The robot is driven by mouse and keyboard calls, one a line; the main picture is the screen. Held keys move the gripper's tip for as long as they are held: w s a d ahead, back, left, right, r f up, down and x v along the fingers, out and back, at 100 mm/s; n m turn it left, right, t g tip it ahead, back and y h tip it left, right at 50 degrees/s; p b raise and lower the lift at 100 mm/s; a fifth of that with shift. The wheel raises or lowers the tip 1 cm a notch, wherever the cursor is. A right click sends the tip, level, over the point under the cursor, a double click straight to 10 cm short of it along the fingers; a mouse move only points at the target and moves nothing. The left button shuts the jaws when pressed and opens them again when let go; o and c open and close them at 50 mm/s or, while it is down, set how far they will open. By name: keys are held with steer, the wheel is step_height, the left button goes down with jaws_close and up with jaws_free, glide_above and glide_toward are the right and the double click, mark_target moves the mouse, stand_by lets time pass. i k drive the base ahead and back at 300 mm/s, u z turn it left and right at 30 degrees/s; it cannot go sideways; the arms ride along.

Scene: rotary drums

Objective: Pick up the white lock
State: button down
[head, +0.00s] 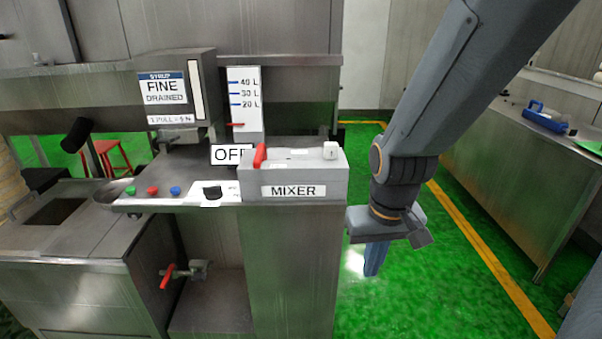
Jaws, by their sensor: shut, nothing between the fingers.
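The white lock (331,150) is a small pale block on the right end of the top of the grey box labelled MIXER (296,178). A red lever (260,156) stands at the left end of the same box. My gripper (374,262) hangs to the right of the mixer box and lower than the lock, over the green floor. Its fingers point down and are together, with nothing held. It is apart from the lock.
A steel counter carries green, red and blue buttons (175,190), a black knob (212,192) and an OFF sign (229,154). A red-handled valve (168,275) is below. A side bench (510,150) stands right. Green floor lies open between.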

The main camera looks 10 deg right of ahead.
mark_target(331, 149)
steer(key=u, duration=0.15)
steer(key=k, duration=0.4)
steer(key=z, duration=1.4)
steer(key=i, duration=1.3)
steer(key=u, duration=0.8)
steer(key=i, duration=0.45)
steer(key=u, duration=0.4)
